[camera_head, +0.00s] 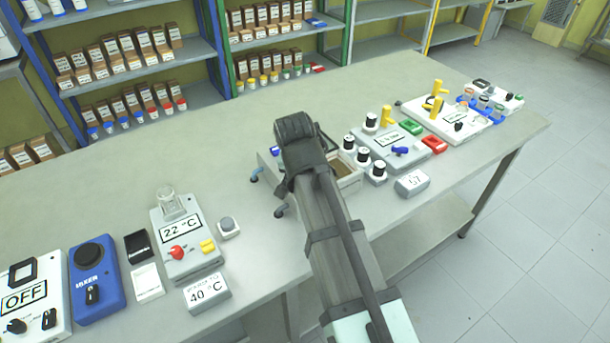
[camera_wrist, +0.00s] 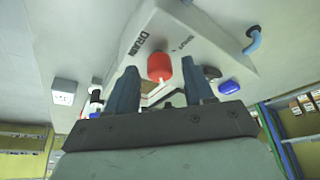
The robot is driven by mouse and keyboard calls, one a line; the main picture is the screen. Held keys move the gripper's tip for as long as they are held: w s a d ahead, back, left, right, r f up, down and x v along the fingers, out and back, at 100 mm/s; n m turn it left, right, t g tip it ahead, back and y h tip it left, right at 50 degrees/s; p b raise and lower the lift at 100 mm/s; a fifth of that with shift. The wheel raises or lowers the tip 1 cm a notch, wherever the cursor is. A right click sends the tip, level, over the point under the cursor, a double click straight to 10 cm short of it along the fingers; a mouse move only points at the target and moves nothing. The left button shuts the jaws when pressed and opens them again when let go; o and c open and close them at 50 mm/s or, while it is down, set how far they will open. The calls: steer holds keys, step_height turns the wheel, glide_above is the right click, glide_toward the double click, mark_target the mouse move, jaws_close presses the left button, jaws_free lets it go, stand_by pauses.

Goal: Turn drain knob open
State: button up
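The drain knob (camera_wrist: 159,66) is a red knob beside the printed word DRAIN on a white device (camera_wrist: 185,38) in the wrist view. My gripper (camera_wrist: 159,66) is open, with its two dark fingers apart. In the head view my arm covers the knob and most of the device, whose white edge (camera_head: 349,182) shows at right. The fingertips are hidden there.
A blue knob (camera_wrist: 229,87) and a blue hose fitting (camera_wrist: 252,41) are close to the right finger in the wrist view. In the head view, several black-capped bottles (camera_head: 364,156) stand right of my arm.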

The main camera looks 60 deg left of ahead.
steer(key=v, duration=1.4)
steer(key=shift+f, duration=0.15)
stand_by(0.5)
